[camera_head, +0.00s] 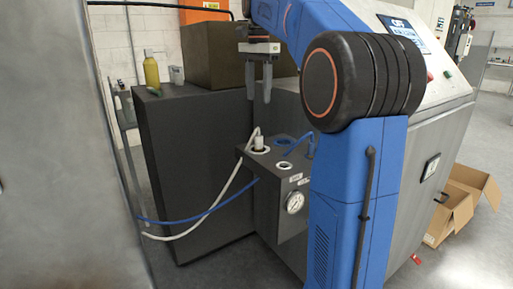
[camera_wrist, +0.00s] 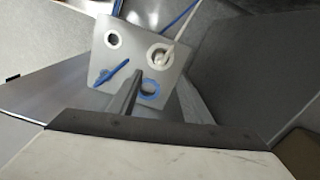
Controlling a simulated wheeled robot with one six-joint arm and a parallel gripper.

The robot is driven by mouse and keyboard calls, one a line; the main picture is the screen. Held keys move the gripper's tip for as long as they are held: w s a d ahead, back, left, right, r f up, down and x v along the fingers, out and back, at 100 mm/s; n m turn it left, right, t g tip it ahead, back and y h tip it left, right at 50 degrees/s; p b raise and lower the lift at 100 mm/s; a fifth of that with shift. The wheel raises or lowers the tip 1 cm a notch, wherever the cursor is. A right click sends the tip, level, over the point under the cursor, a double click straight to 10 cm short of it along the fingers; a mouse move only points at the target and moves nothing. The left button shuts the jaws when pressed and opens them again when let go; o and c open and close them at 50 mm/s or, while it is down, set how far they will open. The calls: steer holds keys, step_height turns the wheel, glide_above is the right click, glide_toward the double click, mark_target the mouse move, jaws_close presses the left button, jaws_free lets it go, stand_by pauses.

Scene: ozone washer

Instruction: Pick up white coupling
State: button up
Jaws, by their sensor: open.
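The white coupling (camera_head: 259,142) stands upright in a white-ringed port on top of the grey box (camera_head: 268,188), with a white hose (camera_head: 222,193) running from it. In the wrist view the coupling (camera_wrist: 160,57) shows in the upper middle, beyond the finger ends. My gripper (camera_head: 258,97) hangs above the box with fingers pointing down, open and empty. It is clearly apart from the coupling. In the wrist view my gripper's fingers (camera_wrist: 160,84) partly cover the blue-ringed port (camera_wrist: 150,90).
A blue coupling (camera_wrist: 112,73) with a blue hose stands on the same box, close to the white one. A pressure gauge (camera_head: 295,202) is on its front. A dark cabinet (camera_head: 195,165) rises at left, bearing a yellow bottle (camera_head: 151,72). A cardboard box (camera_head: 462,203) lies at right.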

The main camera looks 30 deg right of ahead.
glide_above(258, 136)
step_height(258, 136, down, 10)
steer(key=shift+r, duration=0.1)
steer(key=shift+w+d+f, duration=0.1)
steer(key=shift+d+f, duration=0.05)
steer(key=shift+f, duration=3)
jaws_close()
steer(key=shift+r, duration=0.15)
